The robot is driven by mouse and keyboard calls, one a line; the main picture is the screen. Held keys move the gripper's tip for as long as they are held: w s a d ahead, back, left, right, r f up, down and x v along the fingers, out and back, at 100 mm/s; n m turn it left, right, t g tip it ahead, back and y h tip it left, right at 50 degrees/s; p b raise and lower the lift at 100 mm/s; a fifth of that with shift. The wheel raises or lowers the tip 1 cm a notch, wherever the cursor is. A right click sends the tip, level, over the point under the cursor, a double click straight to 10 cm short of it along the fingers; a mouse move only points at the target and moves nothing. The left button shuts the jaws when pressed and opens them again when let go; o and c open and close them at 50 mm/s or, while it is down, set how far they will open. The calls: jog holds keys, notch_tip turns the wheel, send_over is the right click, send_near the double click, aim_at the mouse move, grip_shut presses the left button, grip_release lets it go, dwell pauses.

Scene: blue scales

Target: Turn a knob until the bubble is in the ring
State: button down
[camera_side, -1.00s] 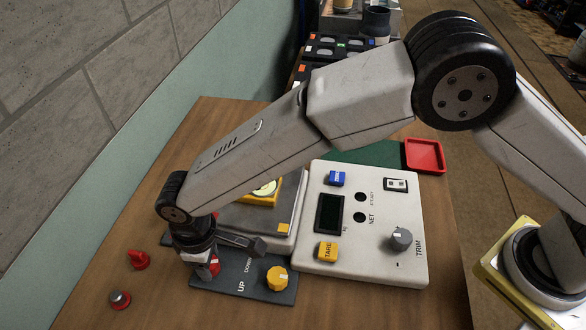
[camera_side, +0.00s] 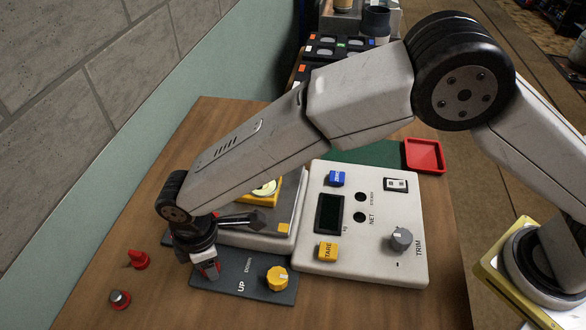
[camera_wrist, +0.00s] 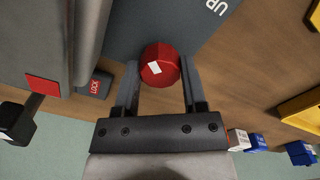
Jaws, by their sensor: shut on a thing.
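A red knob with a white mark (camera_wrist: 160,65) stands on the dark panel (camera_side: 232,287) printed UP and DOWN. My gripper (camera_wrist: 161,85) is shut on the red knob, one finger on each side; in the side view (camera_side: 207,266) the hand covers most of it. A yellow knob (camera_side: 277,278) is at the panel's other end. The yellow-framed round bubble level (camera_side: 267,189) sits on the scale behind my forearm, partly hidden. The bubble and ring are too small to make out.
A white console (camera_side: 375,262) with a TARE button, a ZERO button and a grey TRIM knob (camera_side: 401,239) is right of the scale. A red tray (camera_side: 425,156) is behind.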

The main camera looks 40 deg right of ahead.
jog(key=shift+c, duration=0.7)
grip_release()
jog(key=shift+r, duration=3.95)
jog(key=shift+d, duration=0.1)
